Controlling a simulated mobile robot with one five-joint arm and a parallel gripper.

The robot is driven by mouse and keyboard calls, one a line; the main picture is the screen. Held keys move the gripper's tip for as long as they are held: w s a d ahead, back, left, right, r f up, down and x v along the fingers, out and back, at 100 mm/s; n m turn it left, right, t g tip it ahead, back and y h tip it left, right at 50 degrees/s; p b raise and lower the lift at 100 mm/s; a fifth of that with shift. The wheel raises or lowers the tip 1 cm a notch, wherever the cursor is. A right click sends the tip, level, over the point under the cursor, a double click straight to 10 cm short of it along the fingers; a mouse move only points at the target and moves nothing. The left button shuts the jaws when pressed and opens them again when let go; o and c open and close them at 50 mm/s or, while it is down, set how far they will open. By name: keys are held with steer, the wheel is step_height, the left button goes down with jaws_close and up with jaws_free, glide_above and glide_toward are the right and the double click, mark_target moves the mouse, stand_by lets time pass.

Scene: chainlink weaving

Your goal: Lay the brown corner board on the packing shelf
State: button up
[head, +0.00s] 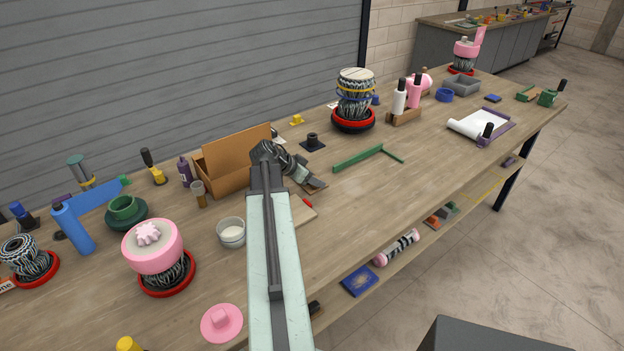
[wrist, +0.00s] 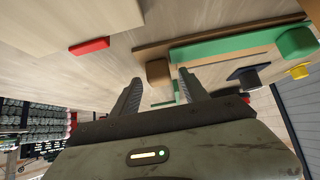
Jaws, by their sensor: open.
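A brown piece, which looks like the corner board (head: 318,185), lies on the workbench right at my gripper, partly hidden by it. In the wrist view it shows as a long brown strip (wrist: 170,43) with a brown block end (wrist: 158,72). My gripper (head: 312,183) is low over the bench with its fingers apart. In the wrist view the block end appears between the fingertips (wrist: 158,84); I cannot tell whether they touch it. A lower shelf (head: 408,248) runs under the bench and may be the packing shelf.
A green angled strip (head: 358,158) lies just right of my gripper. The lower shelf holds a blue item (head: 359,281) and a pink-ended roll (head: 396,248).

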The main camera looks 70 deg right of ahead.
steer(key=p+v, duration=0.5)
steer(key=v, duration=0.2)
steer(key=shift+w+r+p, duration=0.25)
steer(key=shift+r+p, duration=0.05)
steer(key=shift+a, duration=0.1)
